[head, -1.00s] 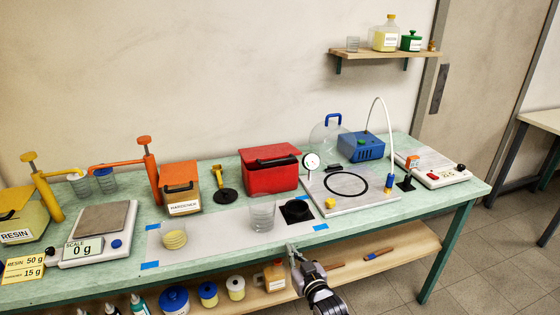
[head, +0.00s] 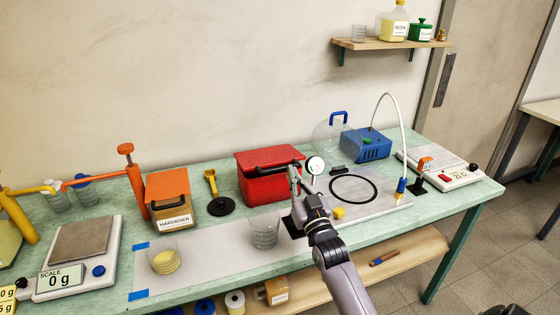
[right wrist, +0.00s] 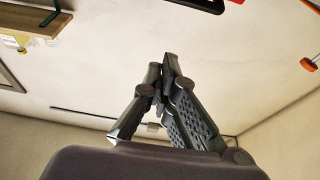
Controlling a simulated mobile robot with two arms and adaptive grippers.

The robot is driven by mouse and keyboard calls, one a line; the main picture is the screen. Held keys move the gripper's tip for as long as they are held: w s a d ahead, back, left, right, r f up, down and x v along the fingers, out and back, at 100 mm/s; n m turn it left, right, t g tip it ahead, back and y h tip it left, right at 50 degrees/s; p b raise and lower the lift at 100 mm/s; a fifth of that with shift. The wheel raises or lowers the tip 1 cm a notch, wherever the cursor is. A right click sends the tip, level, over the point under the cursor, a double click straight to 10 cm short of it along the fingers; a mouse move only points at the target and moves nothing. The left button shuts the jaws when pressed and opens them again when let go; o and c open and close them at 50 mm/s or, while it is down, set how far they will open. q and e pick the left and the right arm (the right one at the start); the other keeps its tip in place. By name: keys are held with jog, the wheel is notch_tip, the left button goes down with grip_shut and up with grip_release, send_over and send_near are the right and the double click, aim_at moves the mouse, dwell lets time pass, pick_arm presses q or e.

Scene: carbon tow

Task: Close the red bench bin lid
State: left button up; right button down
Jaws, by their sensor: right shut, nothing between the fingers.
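The red bench bin (head: 268,188) stands at the back middle of the bench. My right gripper (head: 293,172) is shut and empty, at the bin's front right corner near the handle's right end. I cannot tell if it touches. In the right wrist view the fingers (right wrist: 167,62) are together, with a red and black piece at the top edge. My left gripper is not in view.
A clear cup (head: 265,232) stands in front of the bin. A round gauge (head: 315,165) is just right of my gripper, by a plate with a black ring (head: 354,188). The hardener container (head: 172,200) and a black-based yellow tool (head: 213,192) stand left of the bin.

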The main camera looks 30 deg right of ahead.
pick_arm(q)
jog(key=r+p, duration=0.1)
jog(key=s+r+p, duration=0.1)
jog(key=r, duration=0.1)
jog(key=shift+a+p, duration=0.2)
jog(key=shift+p, duration=0.15)
pick_arm(e)
jog(key=w+d+f, duration=0.1)
jog(key=w+d, duration=0.1)
jog(key=w, duration=0.5)
jog(key=shift+w, duration=0.4)
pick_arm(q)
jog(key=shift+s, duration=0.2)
pick_arm(e)
jog(key=shift+a, duration=0.1)
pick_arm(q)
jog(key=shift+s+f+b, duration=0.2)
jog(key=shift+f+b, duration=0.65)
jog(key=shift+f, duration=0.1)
pick_arm(e)
jog(key=f, duration=0.3)
jog(key=shift+s, duration=0.35)
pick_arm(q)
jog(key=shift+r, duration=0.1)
pick_arm(e)
jog(key=shift+r, duration=0.2)
